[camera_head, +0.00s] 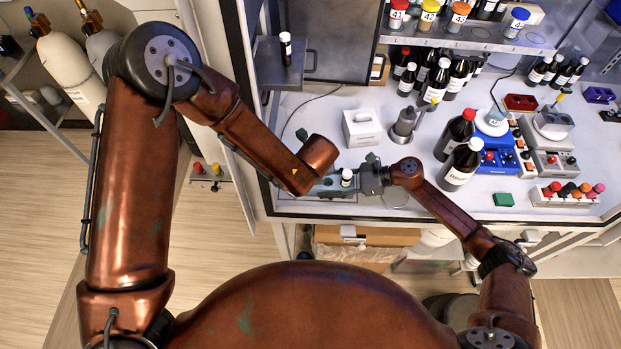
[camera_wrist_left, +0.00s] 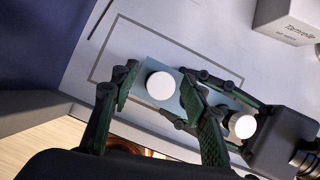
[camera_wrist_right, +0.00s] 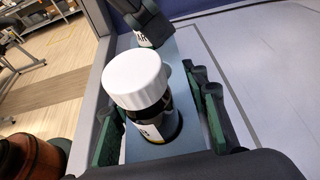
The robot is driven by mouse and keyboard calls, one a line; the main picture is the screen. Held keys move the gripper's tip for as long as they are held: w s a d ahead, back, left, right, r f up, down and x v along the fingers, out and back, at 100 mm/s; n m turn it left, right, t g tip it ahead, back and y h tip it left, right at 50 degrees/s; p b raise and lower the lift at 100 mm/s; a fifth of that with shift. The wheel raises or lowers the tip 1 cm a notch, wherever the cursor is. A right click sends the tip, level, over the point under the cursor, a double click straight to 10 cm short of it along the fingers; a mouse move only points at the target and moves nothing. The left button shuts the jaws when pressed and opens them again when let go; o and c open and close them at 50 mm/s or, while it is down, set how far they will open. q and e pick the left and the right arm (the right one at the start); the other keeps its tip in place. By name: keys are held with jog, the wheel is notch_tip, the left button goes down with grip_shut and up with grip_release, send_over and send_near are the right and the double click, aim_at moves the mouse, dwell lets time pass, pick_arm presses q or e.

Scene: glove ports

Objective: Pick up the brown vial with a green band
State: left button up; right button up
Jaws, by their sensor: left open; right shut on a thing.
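My right gripper (camera_wrist_right: 160,125) is shut on a brown vial (camera_wrist_right: 165,122) with a white cap and a white label with a yellowish part, over a blue-grey tray (camera_wrist_right: 185,50). No green band shows on its visible side. In the head view the right gripper (camera_head: 357,180) is at the bench's front edge, by a white-capped vial (camera_head: 347,175). My left gripper (camera_wrist_left: 163,98) is open, its fingers on either side of another white cap (camera_wrist_left: 160,86). That vial's label (camera_wrist_right: 143,40) partly shows in the right wrist view; its band is hidden. The left gripper is mostly hidden in the head view.
A white box (camera_head: 362,129) and a grey metal vessel (camera_head: 404,122) stand behind the grippers. Brown bottles (camera_head: 460,165) stand right of the right gripper, with a green block (camera_head: 503,199) near the front edge. The two grippers are very close together.

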pick_arm(q)
jog(key=shift+c, duration=0.4)
jog(key=c, duration=1)
jog(key=shift+o, duration=0.2)
jog(key=shift+r, duration=0.15)
notch_tip(320, 180, up, 10)
jog(key=shift+f, duration=0.1)
pick_arm(e)
jog(key=o, duration=1.2)
